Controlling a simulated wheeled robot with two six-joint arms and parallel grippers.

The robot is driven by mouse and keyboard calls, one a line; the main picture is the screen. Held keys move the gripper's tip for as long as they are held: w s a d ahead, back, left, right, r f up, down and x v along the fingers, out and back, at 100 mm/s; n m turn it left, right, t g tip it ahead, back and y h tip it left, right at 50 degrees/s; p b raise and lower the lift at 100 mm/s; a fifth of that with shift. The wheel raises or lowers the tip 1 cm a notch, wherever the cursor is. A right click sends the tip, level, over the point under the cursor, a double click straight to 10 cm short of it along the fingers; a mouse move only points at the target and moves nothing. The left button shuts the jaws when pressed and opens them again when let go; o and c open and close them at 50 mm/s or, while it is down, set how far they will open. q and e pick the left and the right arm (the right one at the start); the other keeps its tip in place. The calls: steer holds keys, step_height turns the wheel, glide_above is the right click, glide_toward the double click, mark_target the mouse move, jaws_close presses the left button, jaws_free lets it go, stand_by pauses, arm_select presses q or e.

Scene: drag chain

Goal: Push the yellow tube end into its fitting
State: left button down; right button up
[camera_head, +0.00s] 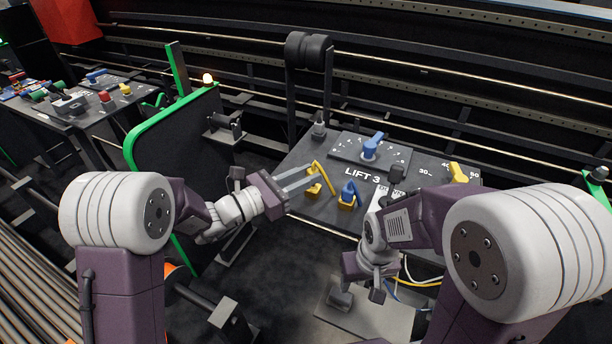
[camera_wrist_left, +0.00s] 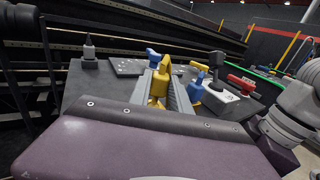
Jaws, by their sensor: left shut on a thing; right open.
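Behind are a blue knob (camera_head: 371,146), a black knob (camera_head: 397,173) and a yellow knob (camera_head: 458,173). A green-edged dark panel (camera_head: 170,140) stands to the left.

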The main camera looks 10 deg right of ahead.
arm_select(q)
steer(key=shift+f+b, duration=1.1)
steer(key=shift+f, duration=0.05)
arm_select(e)
steer(key=shift+f, duration=1.25)
arm_select(q)
steer(key=c, duration=1.1)
jaws_free()
steer(key=shift+a, duration=0.1)
arm_select(e)
steer(key=shift+f+b, duration=0.35)
arm_select(q)
steer(key=v, duration=0.9)
steer(key=shift+s, duration=0.1)
